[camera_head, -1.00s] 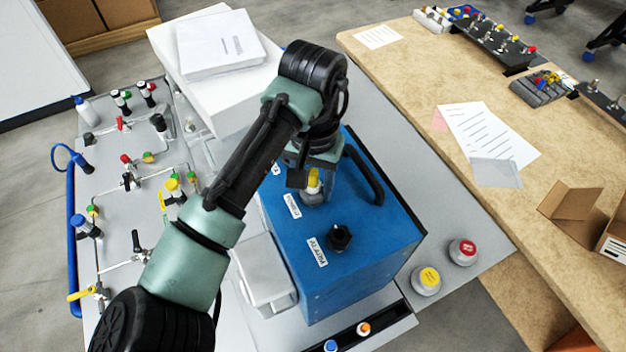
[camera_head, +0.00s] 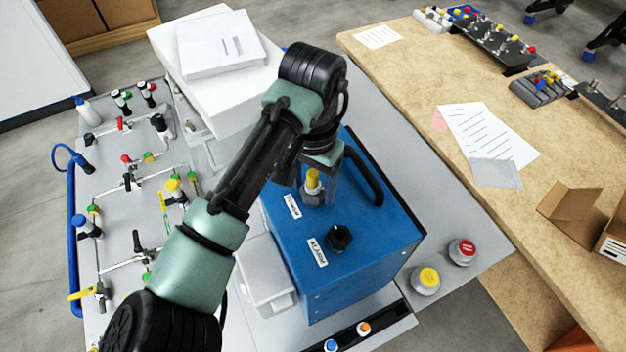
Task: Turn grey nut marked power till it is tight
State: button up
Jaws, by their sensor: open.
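The blue analyser box (camera_head: 365,250) stands on the grey bench. On its top, a grey nut (camera_head: 313,198) with a yellow-topped connector (camera_head: 312,180) sits beside a white label (camera_head: 292,206), which I read as the power label, though the print is small. My gripper (camera_head: 311,178) is open, pointing down at the nut, with one finger on the left and one on the right of the yellow connector. Whether either finger touches the nut cannot be seen. The nut's far side and thread are hidden.
A black knob (camera_head: 338,238) sits nearer on the box by the alarm label (camera_head: 317,252). A black handle (camera_head: 364,176) rises right of the nut. A white box stack (camera_head: 220,100) stands behind my arm. Yellow-topped (camera_head: 426,280) and red-topped (camera_head: 462,251) caps stand on clear bench.

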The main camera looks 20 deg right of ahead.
jog(key=shift+s+r+n+p, duration=0.1)
jog(key=shift+r+n+p, duration=0.3)
jog(key=shift+n+p, duration=0.35)
jog(key=n+p, duration=0.3)
jog(key=n, duration=0.1)
jog(key=shift+p, duration=0.4)
jog(key=n+p, duration=0.3)
jog(key=n, duration=0.1)
jog(key=shift+n+p, duration=0.25)
jog(key=shift+p, duration=0.1)
jog(key=n+p, duration=0.2)
jog(key=n, duration=0.1)
jog(key=shift+p, duration=0.3)
jog(key=shift+n+p, duration=0.55)
jog(key=shift+n, duration=0.25)
jog(key=shift+f+n, duration=0.3)
jog(key=shift+n, duration=0.4)
jog(key=shift+f+n, duration=0.1)
jog(key=shift+n, duration=0.8)
jog(key=n, duration=0.5)
jog(key=shift+n, duration=0.3)
